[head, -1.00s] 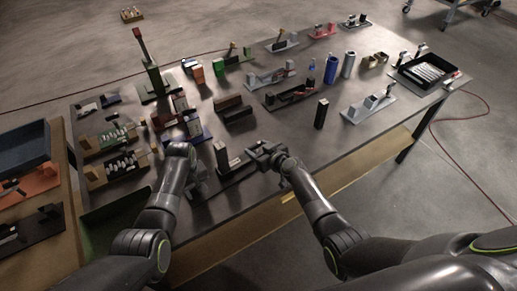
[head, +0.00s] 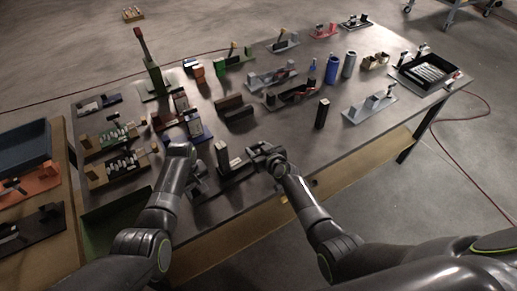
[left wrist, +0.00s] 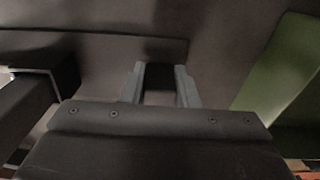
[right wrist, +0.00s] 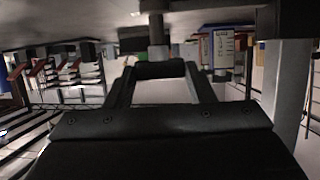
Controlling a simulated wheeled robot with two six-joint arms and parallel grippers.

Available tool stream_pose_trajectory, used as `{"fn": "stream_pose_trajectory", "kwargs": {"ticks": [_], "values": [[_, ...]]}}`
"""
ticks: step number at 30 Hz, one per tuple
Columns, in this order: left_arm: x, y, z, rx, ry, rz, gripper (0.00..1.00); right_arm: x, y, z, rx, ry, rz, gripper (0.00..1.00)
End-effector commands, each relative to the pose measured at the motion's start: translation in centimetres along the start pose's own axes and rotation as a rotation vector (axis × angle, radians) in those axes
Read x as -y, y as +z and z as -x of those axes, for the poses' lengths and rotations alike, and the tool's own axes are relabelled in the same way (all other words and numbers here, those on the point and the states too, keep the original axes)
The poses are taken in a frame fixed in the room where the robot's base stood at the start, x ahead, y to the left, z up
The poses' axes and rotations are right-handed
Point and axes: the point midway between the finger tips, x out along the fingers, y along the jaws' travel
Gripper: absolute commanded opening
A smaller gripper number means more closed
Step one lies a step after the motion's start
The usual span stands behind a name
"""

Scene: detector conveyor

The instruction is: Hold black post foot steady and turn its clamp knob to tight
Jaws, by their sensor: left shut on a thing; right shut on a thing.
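The black post foot (head: 234,170) is a dark low plate near the front of the table, with an upright dark post (head: 222,154) bearing a pale label. My left gripper (head: 199,187) is at the plate's left end. In the left wrist view its fingers (left wrist: 160,84) are shut on a dark part of the foot. My right gripper (head: 257,157) is at the right end. In the right wrist view its fingers (right wrist: 160,84) are shut on the black clamp knob (right wrist: 160,70), with a dark stem (right wrist: 156,30) beyond it. Knob tightness cannot be told.
A separate dark upright block (head: 321,114) stands to the right on the table. A grey fixture (head: 368,107) lies beyond it.

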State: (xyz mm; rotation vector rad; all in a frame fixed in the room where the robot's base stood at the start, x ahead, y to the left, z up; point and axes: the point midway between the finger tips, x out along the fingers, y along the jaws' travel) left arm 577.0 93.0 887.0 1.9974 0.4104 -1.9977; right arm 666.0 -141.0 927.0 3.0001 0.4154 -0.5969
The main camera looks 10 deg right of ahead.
Motion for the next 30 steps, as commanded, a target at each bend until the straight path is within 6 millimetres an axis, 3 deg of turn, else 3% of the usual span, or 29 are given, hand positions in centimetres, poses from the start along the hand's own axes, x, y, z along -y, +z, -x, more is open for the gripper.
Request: {"fn": "stream_pose_trajectory", "kwargs": {"ticks": [6,7,11,23,30], "values": [[0.1,-0.1,0.1,-0.001,-0.002,0.002,0.0,-0.1,0.2,0.1,0.003,0.001,-0.001,0.26],[0.1,-0.1,0.1,-0.001,-0.002,0.002,0.0,-0.1,0.2,0.1,0.003,0.001,-0.001,0.53],[0.1,-0.1,0.1,-0.001,-0.002,0.003,0.0,-0.1,0.2,0.1,0.002,0.001,0.0,0.7],[0.1,-0.1,0.0,-0.001,-0.002,0.003,0.0,0.0,0.1,0.3,0.0,-0.001,0.0,0.71],[0.1,-0.1,0.0,-0.001,-0.002,0.003,0.0,0.0,0.1,2.4,-0.002,-0.001,-0.001,0.71]]}}
